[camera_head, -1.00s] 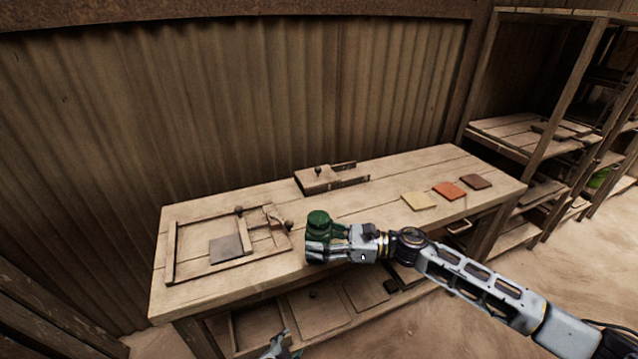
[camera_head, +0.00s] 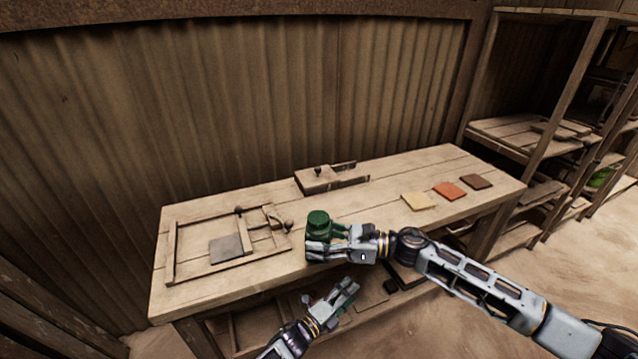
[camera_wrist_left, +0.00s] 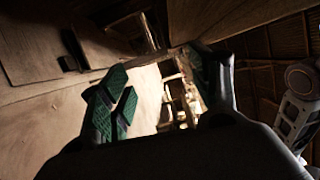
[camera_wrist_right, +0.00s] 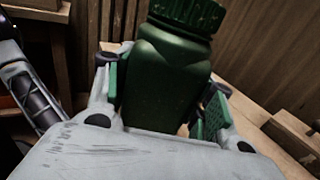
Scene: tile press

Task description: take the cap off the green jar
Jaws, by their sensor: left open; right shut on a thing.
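The green jar (camera_head: 318,232) stands upright at the table's front edge, its dark green ribbed cap (camera_head: 319,217) on top. My right gripper (camera_head: 322,246) is shut around the jar's body, below the cap. In the right wrist view the jar (camera_wrist_right: 165,85) fills the space between the green finger pads, and the cap (camera_wrist_right: 187,14) is cut off by the top edge. I cannot tell whether the jar touches the table. My left gripper (camera_head: 348,287) is open and empty, lower than the jar, in front of the table. Its spread fingers show in the left wrist view (camera_wrist_left: 162,88).
The wooden table (camera_head: 365,206) carries a wooden frame (camera_head: 170,255) with a grey tile (camera_head: 227,247) at left. A wooden block fixture (camera_head: 318,182) stands at the back. Yellow, orange and brown tiles (camera_head: 449,191) lie at right. A lower shelf sits beneath the tabletop.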

